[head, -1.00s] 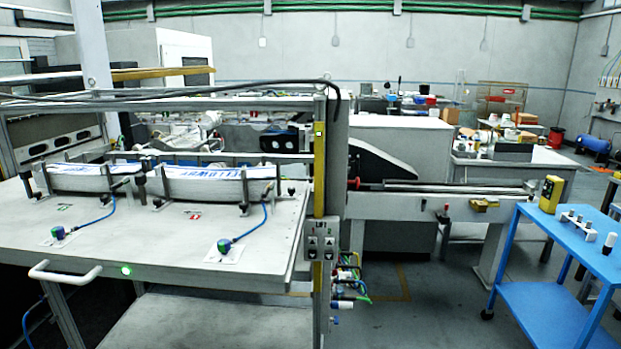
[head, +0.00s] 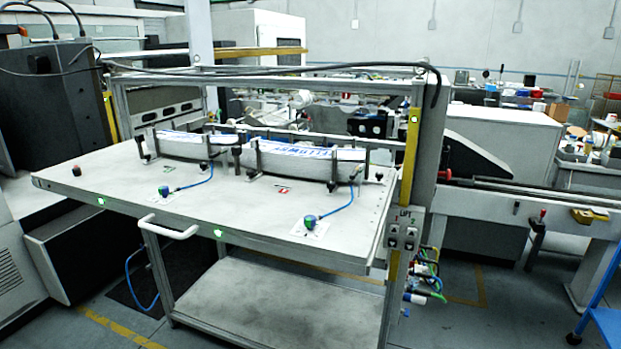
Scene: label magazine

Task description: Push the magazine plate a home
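The magazine plate (head: 215,208) is a broad light-grey tabletop on a wheeled-looking frame, with a white U-shaped handle (head: 168,229) on its front edge. Two stacks of white labels stand on it between upright posts: a left stack (head: 185,148) and a right stack (head: 295,163). Green lights show on the front edge. I cannot tell whether the plate is fully seated. Neither of my grippers is in view.
A post with lift buttons (head: 403,232) stands at the plate's right corner, with coloured cables (head: 425,280) below. A dark machine (head: 50,105) stands at the left. A blue cart (head: 608,322) shows at the lower right. Floor with yellow lines is open in front.

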